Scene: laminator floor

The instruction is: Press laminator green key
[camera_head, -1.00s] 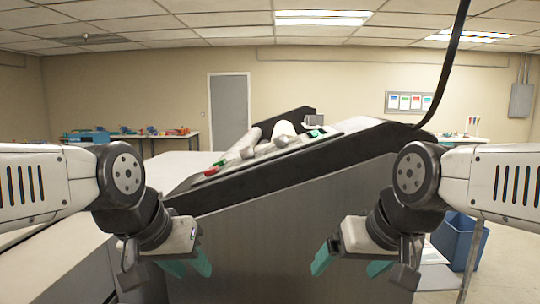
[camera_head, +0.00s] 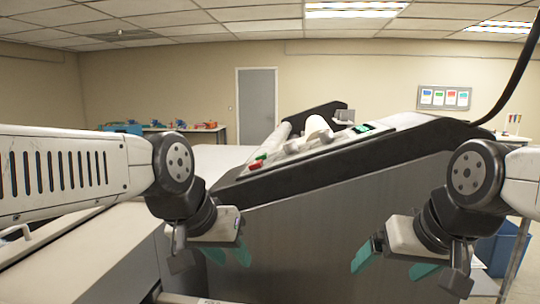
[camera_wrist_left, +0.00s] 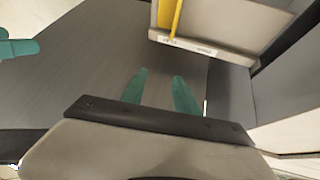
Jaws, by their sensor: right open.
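The laminator (camera_head: 330,225) is a large grey machine with a black sloping top edge, in the middle of the head view. A small green key (camera_head: 262,157) sits at the lower left end of its sloping panel, beside a red key (camera_head: 254,166). Another green patch (camera_head: 363,128) shows higher up the panel. My left gripper (camera_head: 230,256) is open and empty, below and left of the keys, in front of the grey side. Its teal fingers stand apart in the left wrist view (camera_wrist_left: 159,78). My right gripper (camera_head: 392,267) is open and empty, low at the right.
White rollers (camera_head: 318,130) lie along the machine's top. A pale bench-like surface (camera_head: 110,255) is at lower left. A blue bin (camera_head: 500,248) stands at right. The left wrist view shows a yellow strip (camera_wrist_left: 171,20) on a pale labelled part. A black cable hangs at upper right.

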